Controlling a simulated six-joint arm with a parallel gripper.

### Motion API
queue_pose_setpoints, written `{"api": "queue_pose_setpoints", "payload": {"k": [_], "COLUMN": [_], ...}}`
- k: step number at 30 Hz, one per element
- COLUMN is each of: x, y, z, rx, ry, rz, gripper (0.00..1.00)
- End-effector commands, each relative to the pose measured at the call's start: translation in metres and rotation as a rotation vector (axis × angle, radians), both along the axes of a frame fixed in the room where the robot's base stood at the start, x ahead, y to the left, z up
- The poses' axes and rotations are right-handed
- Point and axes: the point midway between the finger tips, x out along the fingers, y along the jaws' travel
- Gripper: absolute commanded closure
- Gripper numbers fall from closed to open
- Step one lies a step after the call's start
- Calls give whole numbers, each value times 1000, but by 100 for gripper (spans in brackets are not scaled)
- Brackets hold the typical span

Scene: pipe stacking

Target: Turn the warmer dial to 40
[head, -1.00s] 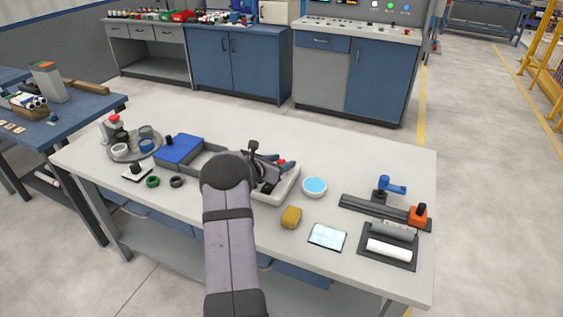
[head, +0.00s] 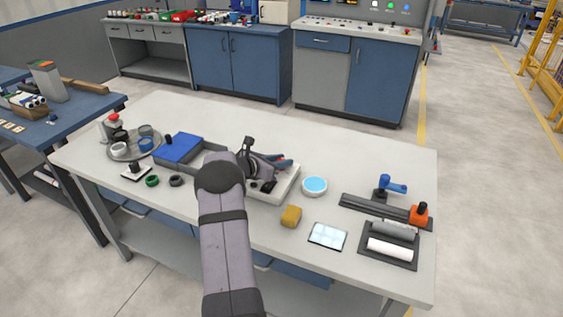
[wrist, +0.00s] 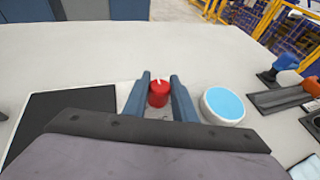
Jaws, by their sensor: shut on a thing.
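The red dial (wrist: 159,94) shows in the wrist view with a pale mark on its top. It sits between the two blue-grey fingers of my gripper (wrist: 160,79), which is shut on it. The dial is on the pale body of the warmer (head: 289,187), whose black plate (wrist: 66,116) shows at the left of the wrist view. In the head view my gripper (head: 281,162) is over the warmer and my arm hides part of it. I cannot read any scale numbers around the dial.
A white dish with blue contents (head: 314,186) stands just right of the warmer. A yellow block (head: 291,215) and a light tablet-like panel (head: 328,236) lie nearer the front. A blue-lidded box (head: 181,148) is to the left. The table's far side is clear.

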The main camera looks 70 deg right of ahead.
Motion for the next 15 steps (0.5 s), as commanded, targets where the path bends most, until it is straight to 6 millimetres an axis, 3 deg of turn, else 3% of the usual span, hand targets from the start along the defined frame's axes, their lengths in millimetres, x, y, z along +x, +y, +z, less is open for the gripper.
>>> {"api": "queue_pose_setpoints", "payload": {"k": [3,4,6,15], "x": [0,0,0,0], "y": [0,0,0,1], "z": [0,0,0,0], "rx": [0,0,0,0], "ry": [1,1,1,0], "rz": [1,1,1,2], "gripper": [98,71,57,57]}}
